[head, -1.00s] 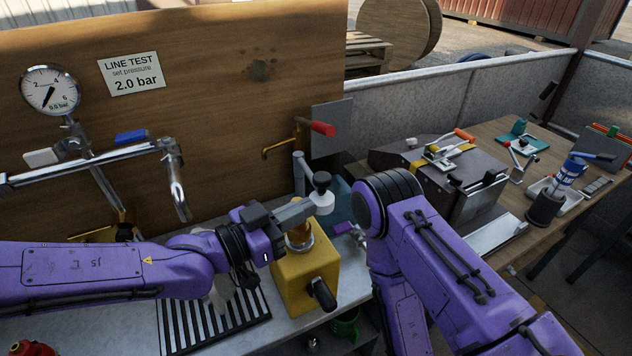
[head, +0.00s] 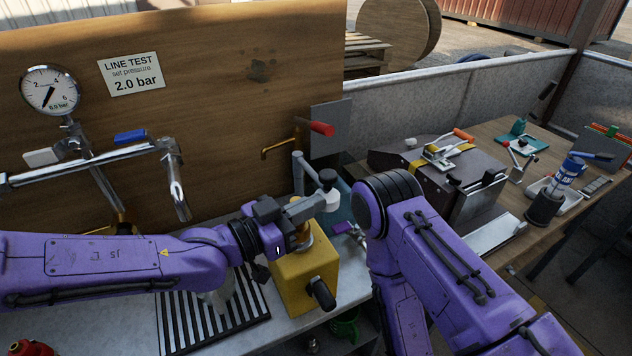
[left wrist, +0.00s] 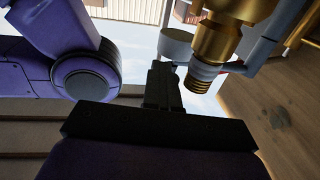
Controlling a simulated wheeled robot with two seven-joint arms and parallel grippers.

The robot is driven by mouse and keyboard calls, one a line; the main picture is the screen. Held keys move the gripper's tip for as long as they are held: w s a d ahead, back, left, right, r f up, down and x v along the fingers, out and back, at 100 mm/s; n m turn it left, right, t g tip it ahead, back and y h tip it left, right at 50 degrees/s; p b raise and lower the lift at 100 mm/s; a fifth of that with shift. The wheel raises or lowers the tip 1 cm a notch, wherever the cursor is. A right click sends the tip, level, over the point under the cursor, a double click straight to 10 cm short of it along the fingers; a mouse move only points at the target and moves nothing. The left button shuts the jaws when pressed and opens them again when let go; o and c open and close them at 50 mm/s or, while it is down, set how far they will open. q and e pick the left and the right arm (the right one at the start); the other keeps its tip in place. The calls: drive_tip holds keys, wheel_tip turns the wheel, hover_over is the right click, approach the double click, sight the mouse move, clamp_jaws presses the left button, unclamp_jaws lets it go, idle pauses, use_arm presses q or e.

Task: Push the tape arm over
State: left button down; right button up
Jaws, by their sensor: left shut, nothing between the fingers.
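The tape arm (head: 308,172) is a slim grey link above the yellow block (head: 308,277), with a black knob and a white roll (head: 331,200) at its end. A brass fitting (head: 302,238) stands on the block; its threaded end shows in the left wrist view (left wrist: 203,78), beside the pale roll (left wrist: 176,45). My left gripper (head: 290,212) is shut and empty, at the left of the roll and above the block. Its black fingers (left wrist: 162,85) end close to the roll in the left wrist view; I cannot tell if they touch. My right gripper is hidden.
A red-handled valve (head: 321,129) is on the wooden board behind. A black grate (head: 215,318) lies left of the block, and a green mug (head: 345,327) is below the bench's front edge. A dark case (head: 440,175) stands to the right, beyond my right arm.

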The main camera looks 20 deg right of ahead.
use_arm(q)
drive_tip(key=shift+w+a+r, duration=0.1)
drive_tip(key=shift+w+r, duration=0.05)
drive_tip(key=shift+w, duration=0.05)
drive_tip(key=a+p, duration=0.1)
drive_tip(key=a, duration=0.3)
drive_tip(key=shift+w, duration=0.1)
drive_tip(key=s+a+b, duration=0.2)
drive_tip(key=a, duration=0.8)
drive_tip(key=shift+s, duration=0.15)
